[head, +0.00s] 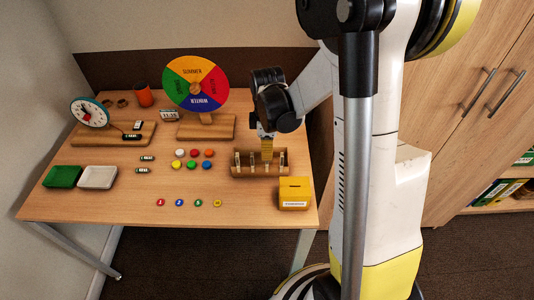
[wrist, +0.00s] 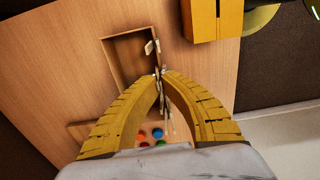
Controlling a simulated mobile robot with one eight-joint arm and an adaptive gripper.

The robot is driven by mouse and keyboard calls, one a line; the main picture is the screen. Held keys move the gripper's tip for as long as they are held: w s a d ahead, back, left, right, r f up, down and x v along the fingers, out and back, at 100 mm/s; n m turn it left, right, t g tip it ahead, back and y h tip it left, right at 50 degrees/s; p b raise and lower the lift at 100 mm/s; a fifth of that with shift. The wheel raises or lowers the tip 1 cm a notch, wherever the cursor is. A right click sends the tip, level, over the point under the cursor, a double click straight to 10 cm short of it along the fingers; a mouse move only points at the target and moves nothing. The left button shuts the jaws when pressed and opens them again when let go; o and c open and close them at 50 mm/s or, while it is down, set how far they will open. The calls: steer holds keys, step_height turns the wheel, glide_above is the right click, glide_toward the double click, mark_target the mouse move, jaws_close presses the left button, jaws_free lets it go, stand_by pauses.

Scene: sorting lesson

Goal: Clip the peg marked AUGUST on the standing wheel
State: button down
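The standing wheel (head: 181,88) is upright on a wooden base (head: 222,130) at the back of the table, with yellow SUMMER at top, blue WINTER at bottom, and green and red sides. A wooden rack (head: 247,172) right of it holds several upright pegs (head: 237,160); pegs also show in the wrist view (wrist: 150,47). Their lettering is too small to read, so I cannot tell which is AUGUST. My gripper (head: 266,158) points down into the rack. In the wrist view its yellow fingertips (wrist: 161,73) nearly meet, apparently pinching a peg, which they mostly hide.
A yellow box (head: 294,193) stands close in front of the rack. Coloured counters (head: 192,164) and numbered discs (head: 199,203) lie mid-table. The table's front strip is clear.

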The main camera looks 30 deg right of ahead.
steer(key=shift+r+p, duration=1.4)
steer(key=shift+r, duration=0.7)
